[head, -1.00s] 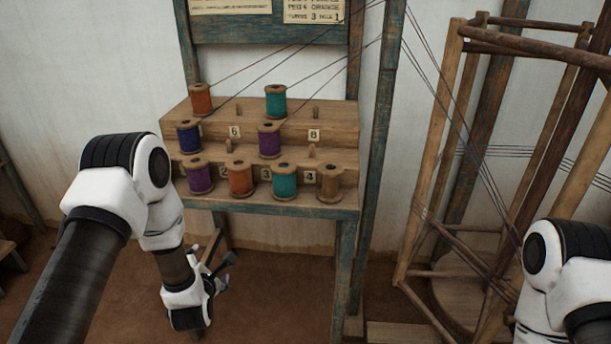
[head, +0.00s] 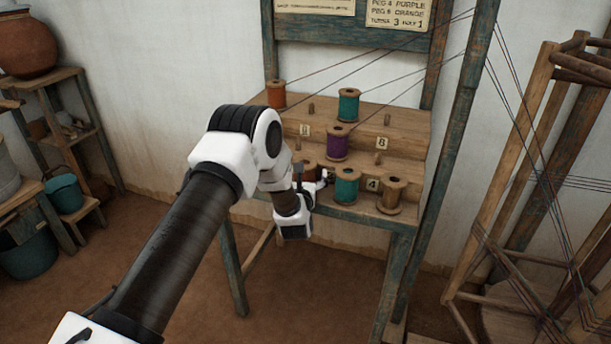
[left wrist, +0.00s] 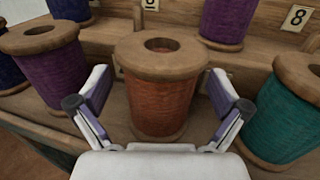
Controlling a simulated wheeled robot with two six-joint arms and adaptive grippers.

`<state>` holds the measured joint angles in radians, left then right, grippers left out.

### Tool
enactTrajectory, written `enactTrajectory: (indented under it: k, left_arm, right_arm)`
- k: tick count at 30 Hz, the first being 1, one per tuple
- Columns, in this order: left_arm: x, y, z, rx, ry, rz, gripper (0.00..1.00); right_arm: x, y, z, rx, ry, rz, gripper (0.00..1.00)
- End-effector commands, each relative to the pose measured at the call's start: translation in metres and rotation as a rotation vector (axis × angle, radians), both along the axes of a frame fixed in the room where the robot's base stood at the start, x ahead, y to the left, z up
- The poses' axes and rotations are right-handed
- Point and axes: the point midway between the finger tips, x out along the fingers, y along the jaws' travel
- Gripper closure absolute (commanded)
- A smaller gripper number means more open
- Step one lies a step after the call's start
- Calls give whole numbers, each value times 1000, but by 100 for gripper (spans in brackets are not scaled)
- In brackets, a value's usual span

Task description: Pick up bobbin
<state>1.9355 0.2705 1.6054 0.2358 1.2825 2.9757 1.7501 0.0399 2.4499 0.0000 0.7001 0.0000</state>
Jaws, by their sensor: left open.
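In the left wrist view, an orange bobbin (left wrist: 160,108) stands upright on the stepped wooden rack (head: 400,130), straight ahead. My left gripper (left wrist: 161,92) is open, with one finger on each side of this bobbin. I cannot tell whether the fingers touch it. In the head view, my left gripper (head: 318,184) is at the rack's lowest step, and that orange bobbin (head: 308,165) is mostly hidden behind it. A teal bobbin (head: 347,186) and a bare wooden spool (head: 392,195) stand to its right. A purple bobbin (head: 337,142) is one step up. My right gripper is not in view.
Another orange bobbin (head: 276,94) and a teal one (head: 348,105) stand on the top step with threads running off. A purple bobbin (left wrist: 45,65) is close on the left in the wrist view. A wooden reel frame (head: 520,180) stands right; shelves (head: 60,82) stand left.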

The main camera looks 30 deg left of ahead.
Motion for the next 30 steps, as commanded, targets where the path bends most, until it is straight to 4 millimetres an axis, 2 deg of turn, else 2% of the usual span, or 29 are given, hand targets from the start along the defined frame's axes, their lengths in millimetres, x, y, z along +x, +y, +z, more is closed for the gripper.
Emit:
enactTrajectory:
  k: [2, 3, 7, 20, 29, 30]
  left_arm:
    - [0, 0, 0, 0, 0, 0, 4]
    - [0, 0, 0, 0, 0, 0, 18]
    - [0, 0, 0, 0, 0, 0, 64]
    - [0, 0, 4, 0, -1, 0, 66]
    - [0, 0, 38, -1, -3, 0, 66]
    - [-8, -5, 35, -1, 2, -1, 66]
  right_arm:
    - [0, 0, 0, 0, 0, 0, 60]
    - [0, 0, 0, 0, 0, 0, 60]
    - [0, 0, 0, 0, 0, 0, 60]
    - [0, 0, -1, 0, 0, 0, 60]
    - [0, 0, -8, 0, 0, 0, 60]
    - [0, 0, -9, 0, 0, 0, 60]
